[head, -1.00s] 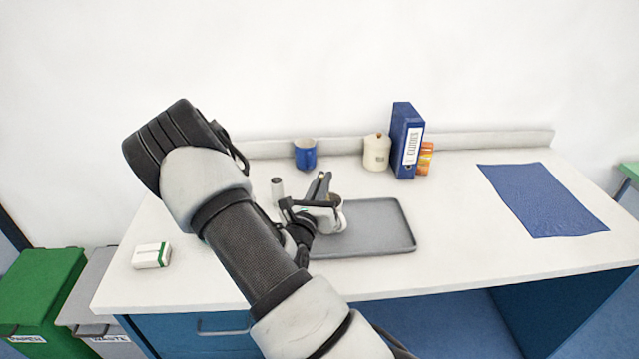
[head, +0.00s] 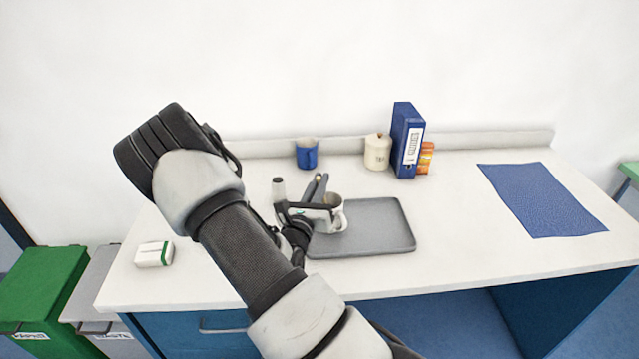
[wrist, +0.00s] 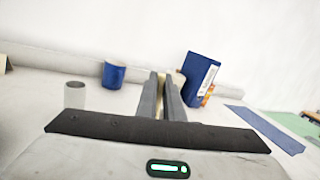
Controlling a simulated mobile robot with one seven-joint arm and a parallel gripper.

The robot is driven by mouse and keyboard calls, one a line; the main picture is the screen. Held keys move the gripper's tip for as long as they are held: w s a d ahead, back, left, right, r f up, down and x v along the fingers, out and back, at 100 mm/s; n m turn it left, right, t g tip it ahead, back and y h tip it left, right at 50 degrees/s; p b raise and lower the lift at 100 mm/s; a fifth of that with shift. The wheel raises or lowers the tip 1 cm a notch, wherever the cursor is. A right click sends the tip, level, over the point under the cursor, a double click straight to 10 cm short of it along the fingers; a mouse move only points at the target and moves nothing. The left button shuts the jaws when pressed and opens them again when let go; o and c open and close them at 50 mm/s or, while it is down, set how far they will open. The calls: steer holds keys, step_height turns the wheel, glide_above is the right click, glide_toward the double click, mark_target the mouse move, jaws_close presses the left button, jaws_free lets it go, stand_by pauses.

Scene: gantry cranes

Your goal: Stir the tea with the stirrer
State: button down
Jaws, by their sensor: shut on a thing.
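The white mug (head: 341,217), with brown tea inside, stands at the left side of the grey tray (head: 385,235). My gripper (head: 321,178) is just left of the mug in the head view, partly in front of it. The fingers are close together and shut on the stirrer, which shows only as a narrow tan strip (wrist: 161,84) between the fingers in the wrist view. The stirrer's lower end is hidden, so I cannot tell whether it is in the tea.
A grey cylinder (head: 279,189) stands left of my gripper. A blue cup (head: 306,154), a cream canister (head: 377,152), a blue binder (head: 405,142) and an orange box (head: 426,158) stand at the back. A white-green box (head: 153,254) lies left; a blue mat (head: 540,200) lies right.

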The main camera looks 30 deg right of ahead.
step_height(320, 180, up, 9)
steer(key=a+p, duration=0.1)
steer(key=p, duration=0.4)
steer(key=shift+w+a, duration=0.3)
steer(key=shift+w, duration=0.1)
stand_by(0.8)
step_height(320, 180, up, 5)
stand_by(0.5)
stand_by(0.3)
